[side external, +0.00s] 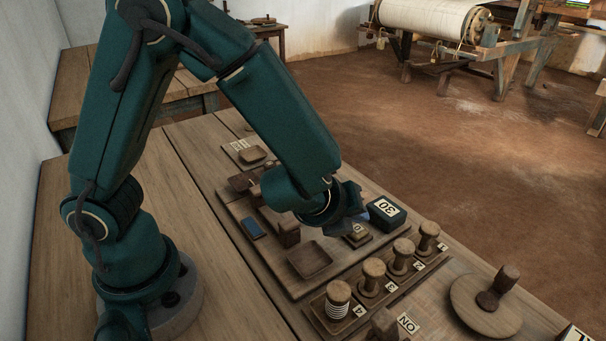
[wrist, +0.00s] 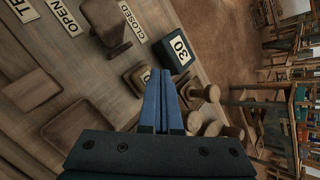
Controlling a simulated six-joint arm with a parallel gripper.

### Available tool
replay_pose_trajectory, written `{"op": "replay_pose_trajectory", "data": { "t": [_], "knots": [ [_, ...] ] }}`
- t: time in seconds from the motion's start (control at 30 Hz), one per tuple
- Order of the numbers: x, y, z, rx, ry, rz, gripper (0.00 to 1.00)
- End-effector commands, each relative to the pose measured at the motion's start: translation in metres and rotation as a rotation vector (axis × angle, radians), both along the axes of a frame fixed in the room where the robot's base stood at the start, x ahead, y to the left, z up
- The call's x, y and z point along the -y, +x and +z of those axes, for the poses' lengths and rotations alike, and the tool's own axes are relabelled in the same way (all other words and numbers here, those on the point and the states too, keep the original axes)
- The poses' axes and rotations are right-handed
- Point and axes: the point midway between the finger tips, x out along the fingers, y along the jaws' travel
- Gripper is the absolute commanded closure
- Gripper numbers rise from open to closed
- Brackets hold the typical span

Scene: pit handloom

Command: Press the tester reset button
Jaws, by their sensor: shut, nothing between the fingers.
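My gripper (wrist: 155,74) is shut and empty in the wrist view, its blue fingers together. In the side view my gripper (side external: 350,220) is low over the wooden board, partly hidden by my wrist. Right at the fingertips is a small square wooden block with a pale top (side external: 358,231), also in the wrist view (wrist: 137,76). It may be the reset button, but I cannot read its marking. Whether the fingers touch it I cannot tell. A dark box marked 30 (side external: 386,212) stands just beyond it, and shows in the wrist view (wrist: 174,53).
A square wooden tray (side external: 310,259) lies left of the fingers. Several wooden spools (side external: 373,273) stand in a numbered rack in front. A wooden lever block (wrist: 105,25) sits between OPEN and CLOSED labels. A round disc with a knob (side external: 486,306) is at the right.

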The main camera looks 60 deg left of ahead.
Motion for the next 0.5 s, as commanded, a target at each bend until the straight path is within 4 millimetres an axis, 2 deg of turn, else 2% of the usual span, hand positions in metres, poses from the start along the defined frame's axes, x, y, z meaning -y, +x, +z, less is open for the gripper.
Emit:
{"op": "replay_pose_trajectory", "data": {
  "t": [0.5],
  "knots": [
    [-0.0001,-0.0003,-0.0088,-0.002,0.000,-0.001,1.00]
  ]
}}
